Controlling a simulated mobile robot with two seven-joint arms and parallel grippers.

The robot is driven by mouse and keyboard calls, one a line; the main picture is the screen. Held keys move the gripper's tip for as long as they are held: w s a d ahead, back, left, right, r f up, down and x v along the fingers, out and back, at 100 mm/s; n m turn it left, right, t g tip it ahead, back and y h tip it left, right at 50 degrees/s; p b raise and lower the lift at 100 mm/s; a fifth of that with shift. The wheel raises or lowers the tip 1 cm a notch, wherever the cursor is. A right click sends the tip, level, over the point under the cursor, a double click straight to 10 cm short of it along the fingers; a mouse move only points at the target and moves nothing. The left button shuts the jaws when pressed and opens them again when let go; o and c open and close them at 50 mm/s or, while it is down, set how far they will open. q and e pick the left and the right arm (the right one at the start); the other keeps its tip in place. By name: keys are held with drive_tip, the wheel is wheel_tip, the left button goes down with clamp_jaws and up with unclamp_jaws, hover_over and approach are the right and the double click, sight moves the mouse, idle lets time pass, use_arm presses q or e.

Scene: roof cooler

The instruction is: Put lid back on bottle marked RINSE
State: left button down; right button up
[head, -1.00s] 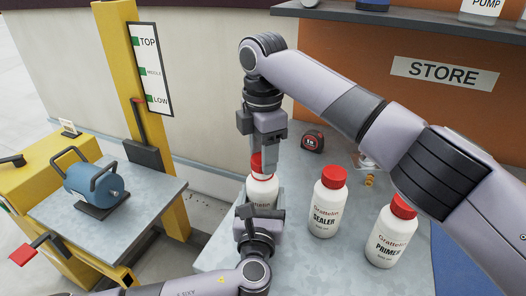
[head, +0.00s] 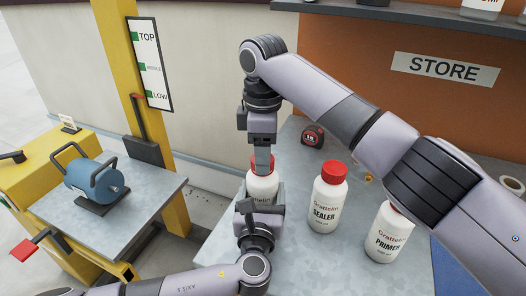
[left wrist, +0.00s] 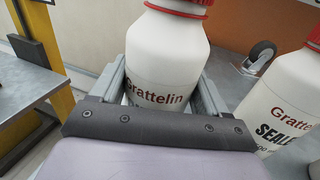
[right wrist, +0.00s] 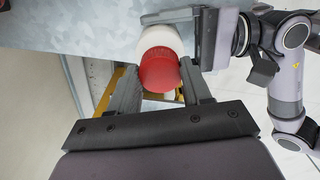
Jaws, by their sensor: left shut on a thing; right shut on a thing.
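A white Grattelin bottle (head: 262,187) stands upright at the left edge of the grey bench. My left gripper (head: 259,206) is shut around its body; the left wrist view shows the bottle (left wrist: 165,55) between both fingers. The lower label with its name is hidden. A red lid (right wrist: 158,72) sits at the bottle's top, in line with it. My right gripper (right wrist: 160,90) is shut on this lid from above. In the head view the right gripper (head: 262,163) mostly covers the lid. Whether the lid is fully seated I cannot tell.
A SEALER bottle (head: 327,200) with a red lid and a PRIMER bottle (head: 388,235) stand to the right. A blue motor-like unit (head: 93,184) sits on a side table at the left. The bench front is clear.

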drive_tip(key=m, duration=1.3)
drive_tip(key=shift+s+m, duration=0.1)
drive_tip(key=shift+m, duration=0.3)
drive_tip(key=m, duration=0.7)
drive_tip(key=shift+a, duration=0.1)
drive_tip(key=m, duration=0.6)
drive_tip(key=o, duration=1)
